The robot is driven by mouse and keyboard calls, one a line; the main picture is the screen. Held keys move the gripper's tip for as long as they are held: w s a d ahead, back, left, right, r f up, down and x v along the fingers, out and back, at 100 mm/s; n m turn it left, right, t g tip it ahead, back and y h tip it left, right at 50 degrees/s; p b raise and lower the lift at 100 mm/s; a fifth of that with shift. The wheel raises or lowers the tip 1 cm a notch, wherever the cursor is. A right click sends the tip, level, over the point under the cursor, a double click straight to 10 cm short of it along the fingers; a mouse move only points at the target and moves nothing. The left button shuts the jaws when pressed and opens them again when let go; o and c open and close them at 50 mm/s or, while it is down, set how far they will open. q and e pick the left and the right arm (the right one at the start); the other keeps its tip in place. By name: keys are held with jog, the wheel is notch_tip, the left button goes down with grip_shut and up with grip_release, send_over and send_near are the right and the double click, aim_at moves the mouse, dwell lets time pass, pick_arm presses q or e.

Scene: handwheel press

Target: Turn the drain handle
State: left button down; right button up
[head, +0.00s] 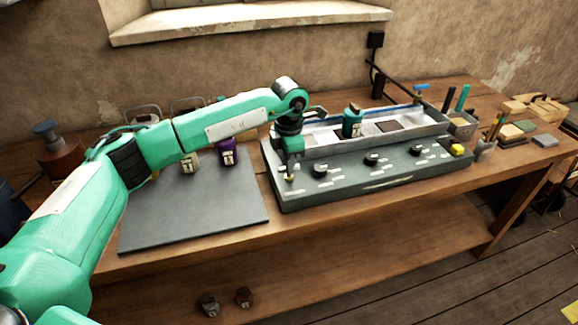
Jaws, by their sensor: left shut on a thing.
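My left gripper (290,178) points down at the left end of the dark grey control panel (340,195). It is shut on a small control there, mostly hidden by the fingers. Along the panel, to the right of the gripper, are several black knobs, including one close by (320,170), one in the middle (371,159) and one further right (417,149). White labels lie around them, too small to read. A blue handle (421,87) shows behind the right end of the long pale trough (330,140). I cannot tell which part is the drain handle. My right gripper is not in view.
A teal block (352,124) stands in the trough. A yellow piece (457,149) is at the panel's right end. A grey mat (195,205) lies left of the panel, with a purple item (226,150) at its back. Tools and blocks crowd the right of the table.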

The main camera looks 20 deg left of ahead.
pick_arm(q)
jog(key=shift+r, duration=0.1)
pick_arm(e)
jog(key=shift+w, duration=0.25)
pick_arm(q)
jog(key=c, duration=1.5)
grip_release()
